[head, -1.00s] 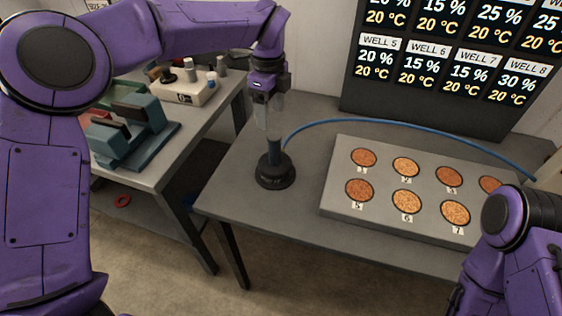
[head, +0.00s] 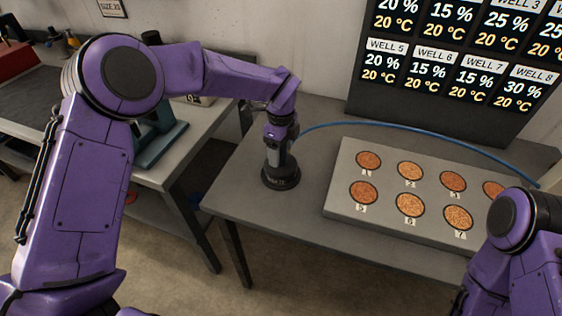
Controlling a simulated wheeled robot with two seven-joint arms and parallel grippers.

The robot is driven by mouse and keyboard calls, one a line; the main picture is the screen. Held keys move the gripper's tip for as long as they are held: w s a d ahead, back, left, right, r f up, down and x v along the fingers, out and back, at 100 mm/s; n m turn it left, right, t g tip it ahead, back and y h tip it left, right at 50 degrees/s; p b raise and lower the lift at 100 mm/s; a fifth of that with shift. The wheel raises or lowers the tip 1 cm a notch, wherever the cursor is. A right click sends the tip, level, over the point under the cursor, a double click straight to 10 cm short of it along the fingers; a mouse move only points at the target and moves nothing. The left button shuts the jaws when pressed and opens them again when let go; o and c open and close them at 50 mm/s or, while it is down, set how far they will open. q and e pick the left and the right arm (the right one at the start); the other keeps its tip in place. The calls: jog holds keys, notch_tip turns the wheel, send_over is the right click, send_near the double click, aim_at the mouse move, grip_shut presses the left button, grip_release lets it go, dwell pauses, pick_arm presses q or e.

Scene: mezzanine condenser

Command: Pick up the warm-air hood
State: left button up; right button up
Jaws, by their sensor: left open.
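The warm-air hood (head: 281,177) is a dark, round, flared piece with a narrower upright neck. It stands upright on the grey table in the head view, left of the well block. A blue hose runs from near its top to the right. My left gripper (head: 279,150) points down over the hood's neck. Its fingers are open and seem to be around or beside the neck; the small view does not show whether they touch it. My right arm shows at the lower right, but its gripper is out of view.
The grey well block (head: 335,208) with several numbered wells of grains lies right of the hood. The blue hose (head: 400,125) arcs behind it. A dark display board (head: 430,110) stands at the back. A second bench (head: 180,165) is at the left. The table's front left is clear.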

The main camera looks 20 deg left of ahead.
pick_arm(q)
jog(key=shift+s+r, duration=0.1)
grip_shut()
jog(key=shift+r, duration=0.1)
